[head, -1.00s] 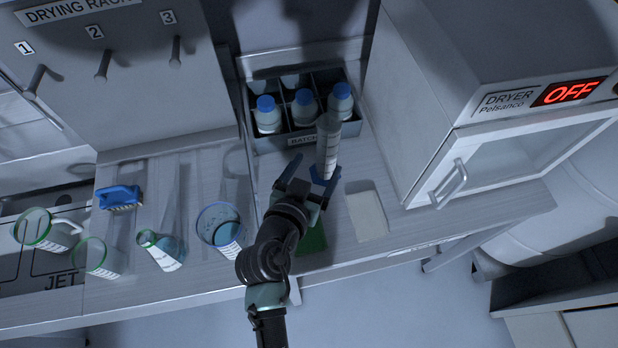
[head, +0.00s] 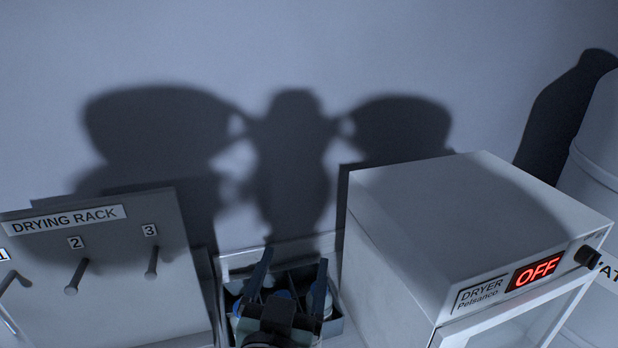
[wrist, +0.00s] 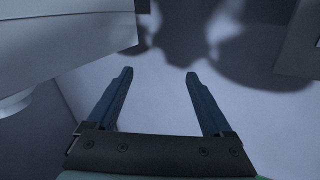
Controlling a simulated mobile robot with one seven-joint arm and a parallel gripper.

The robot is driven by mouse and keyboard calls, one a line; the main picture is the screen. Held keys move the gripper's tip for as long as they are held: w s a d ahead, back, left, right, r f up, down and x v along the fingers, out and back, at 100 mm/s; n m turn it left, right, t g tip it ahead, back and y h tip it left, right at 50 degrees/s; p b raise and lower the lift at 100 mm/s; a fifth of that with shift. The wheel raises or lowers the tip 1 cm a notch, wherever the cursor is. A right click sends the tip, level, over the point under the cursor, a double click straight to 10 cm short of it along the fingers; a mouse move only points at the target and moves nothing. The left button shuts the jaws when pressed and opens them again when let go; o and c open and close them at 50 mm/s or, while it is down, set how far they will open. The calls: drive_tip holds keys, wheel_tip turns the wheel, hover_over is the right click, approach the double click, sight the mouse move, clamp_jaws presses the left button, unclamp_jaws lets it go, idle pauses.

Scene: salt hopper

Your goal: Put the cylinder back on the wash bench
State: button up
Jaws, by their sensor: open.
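My gripper (head: 293,264) is raised in front of the bottle crate in the head view, its two blue fingers apart and pointing up. In the wrist view the fingers (wrist: 158,76) are spread with nothing between them, facing a pale shadowed wall. The cylinder is not visible in either current view. The wash bench top is almost wholly out of the head view, below its lower edge.
The bottle crate (head: 334,327) stands behind my gripper, partly covered by it. The dryer (head: 420,240), reading OFF, stands close on the right. The drying rack (head: 115,270) with pegs is at left. The wall above is bare.

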wheel_tip(320, 180, up, 19)
drive_tip(key=s+d+t, duration=0.2)
drive_tip(key=t, duration=0.3)
drive_tip(key=s+r+n+t+y, duration=0.1)
drive_tip(key=s+r+t, duration=0.1)
drive_tip(key=s+r, duration=0.3)
drive_tip(key=s+r+n+t+y, duration=0.1)
drive_tip(key=s+r, duration=0.4)
drive_tip(key=r, duration=0.6)
drive_tip(key=shift+d+r+n+t, duration=0.15)
drive_tip(key=shift+r+n+t, duration=0.2)
drive_tip(key=shift+n+t, duration=0.4)
